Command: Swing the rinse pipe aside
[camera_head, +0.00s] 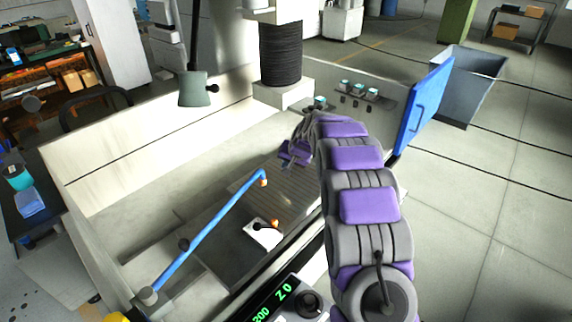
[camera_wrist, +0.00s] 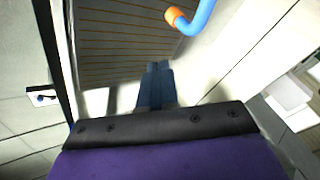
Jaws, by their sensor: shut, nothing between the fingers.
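The rinse pipe (camera_head: 208,230) is a thin blue tube with an orange tip (camera_head: 263,181). It runs from a grey base (camera_head: 150,298) at the front left of the machine's tank, slanting up and right over the slatted plate. My gripper (camera_head: 287,166) is beyond and slightly right of the orange tip, apart from it. In the wrist view the blue pipe end (camera_wrist: 203,14) and its orange tip (camera_wrist: 178,20) show at the top, ahead of my gripper (camera_wrist: 158,66). Its fingers are together and empty.
Pale walls (camera_head: 150,130) enclose the tank. A grey lamp head (camera_head: 197,90) hangs at the back. A black ribbed column (camera_head: 281,52) stands behind my gripper. A blue panel (camera_head: 425,103) stands at the right.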

